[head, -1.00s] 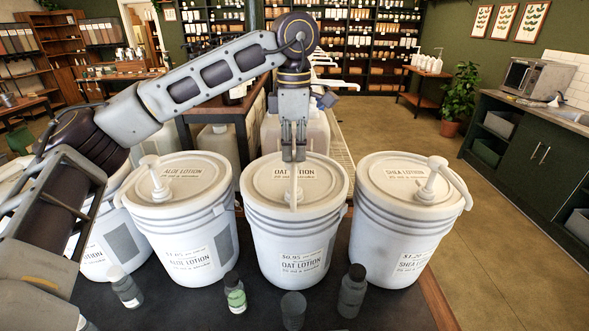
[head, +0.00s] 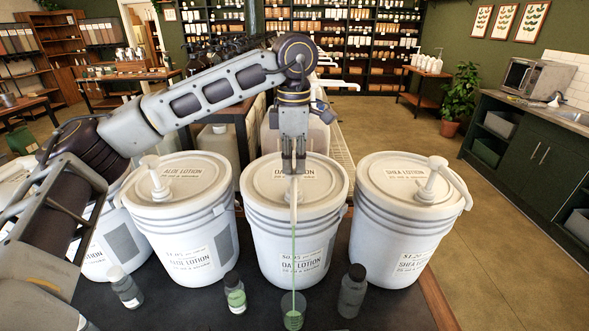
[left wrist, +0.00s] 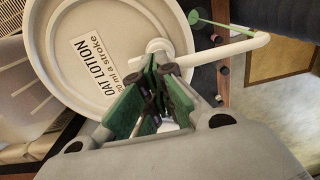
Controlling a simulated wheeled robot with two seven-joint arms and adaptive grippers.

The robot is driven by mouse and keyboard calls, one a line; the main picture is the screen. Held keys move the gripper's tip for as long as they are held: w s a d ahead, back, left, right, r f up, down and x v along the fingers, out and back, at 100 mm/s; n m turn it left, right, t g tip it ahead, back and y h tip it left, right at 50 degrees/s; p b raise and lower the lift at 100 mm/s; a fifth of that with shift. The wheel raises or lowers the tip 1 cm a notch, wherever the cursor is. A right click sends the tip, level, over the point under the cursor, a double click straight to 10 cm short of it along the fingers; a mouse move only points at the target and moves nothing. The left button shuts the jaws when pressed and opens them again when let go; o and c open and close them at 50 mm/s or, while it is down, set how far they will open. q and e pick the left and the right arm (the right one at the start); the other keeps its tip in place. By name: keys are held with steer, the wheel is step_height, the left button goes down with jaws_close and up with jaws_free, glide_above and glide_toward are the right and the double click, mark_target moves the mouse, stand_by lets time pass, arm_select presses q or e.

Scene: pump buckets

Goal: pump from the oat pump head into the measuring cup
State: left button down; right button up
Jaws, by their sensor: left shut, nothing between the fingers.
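The oat lotion bucket (head: 270,240) stands in the middle of the row, lid on. Its pump head (head: 293,197) is mostly hidden behind my left gripper (head: 293,168), which is shut, empty, pointing down, at the top of the pump. The left wrist view shows the white pump spout (left wrist: 240,50) reaching out past the lid, with the shut fingers (left wrist: 152,105) over the pump. A thin green stream (head: 294,262) falls from the spout into the measuring cup (head: 292,314), a small dark see-through cup in front of the bucket. My right gripper is not in view.
The aloe lotion bucket (head: 188,240) stands left and the shea lotion bucket (head: 405,240) right, each with its own pump. Small bottles (head: 235,295) and (head: 352,292) flank the cup on the dark table. The floor to the right is open.

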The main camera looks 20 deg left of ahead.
arm_select(q)
steer(key=shift+f, duration=0.4)
steer(key=shift+r, duration=2.7)
steer(key=shift+r, duration=0.1)
step_height(320, 180, up, 5)
steer(key=shift+f, duration=0.1)
